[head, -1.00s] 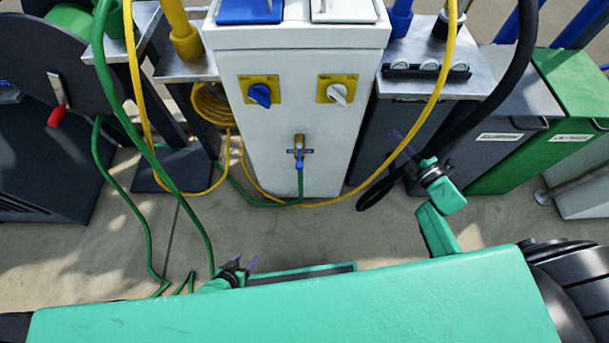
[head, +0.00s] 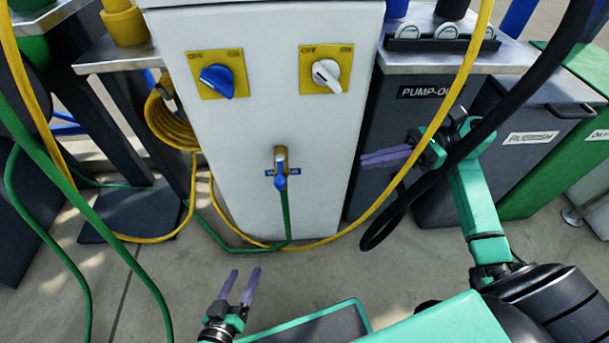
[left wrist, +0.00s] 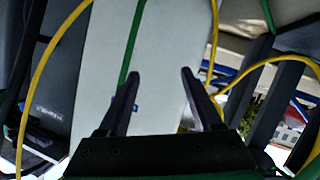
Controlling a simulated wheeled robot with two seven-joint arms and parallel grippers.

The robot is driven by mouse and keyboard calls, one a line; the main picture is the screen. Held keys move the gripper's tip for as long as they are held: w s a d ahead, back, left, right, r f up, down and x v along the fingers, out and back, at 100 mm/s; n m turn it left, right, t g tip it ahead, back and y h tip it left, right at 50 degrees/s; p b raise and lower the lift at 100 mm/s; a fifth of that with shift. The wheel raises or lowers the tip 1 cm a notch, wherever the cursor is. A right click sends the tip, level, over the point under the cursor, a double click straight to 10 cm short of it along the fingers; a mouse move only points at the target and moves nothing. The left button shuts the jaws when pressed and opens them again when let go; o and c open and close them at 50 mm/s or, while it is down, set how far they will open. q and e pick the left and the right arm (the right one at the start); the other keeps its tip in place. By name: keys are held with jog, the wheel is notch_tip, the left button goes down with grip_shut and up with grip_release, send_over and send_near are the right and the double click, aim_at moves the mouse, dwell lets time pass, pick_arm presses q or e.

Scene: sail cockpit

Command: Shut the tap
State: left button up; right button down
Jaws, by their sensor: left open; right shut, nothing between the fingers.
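The tap (head: 281,168) is a brass fitting with a blue lever on the front of the white pedestal (head: 245,120), above a green hose that runs down from it. A blue label sits behind it. My left gripper (head: 240,288) is open and empty, low in front of the pedestal and apart from the tap. In the left wrist view its fingers (left wrist: 160,85) point at the white pedestal and green hose; the tap is not clear there. My right gripper (head: 385,158) is shut and empty, right of the tap and pointing left towards the pedestal.
A blue knob (head: 217,80) and a white knob (head: 327,75) sit on yellow plates above the tap. A yellow hose (head: 440,115) and a black hose (head: 505,95) hang near my right arm. Coiled yellow hose (head: 170,120) hangs at left.

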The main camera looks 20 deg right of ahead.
aim_at(280, 170)
pick_arm(q)
jog(key=w+r+t+b, duration=0.1)
jog(key=w+r+t, duration=0.3)
jog(key=w+r, duration=0.5)
notch_tip(280, 170, up, 3)
jog(key=shift+w+a+r+t+h, duration=0.1)
jog(key=shift+w+a+t+h, duration=0.05)
jog(key=shift+a+t+h, duration=0.25)
pick_arm(e)
jog(key=w+a+f, duration=0.1)
jog(key=a, duration=1.3)
jog(key=shift+w, duration=0.15)
pick_arm(q)
jog(key=shift+f, duration=0.2)
jog(key=shift+d+m+b, duration=0.2)
jog(key=shift+m+b, duration=0.1)
jog(key=shift+b, duration=0.05)
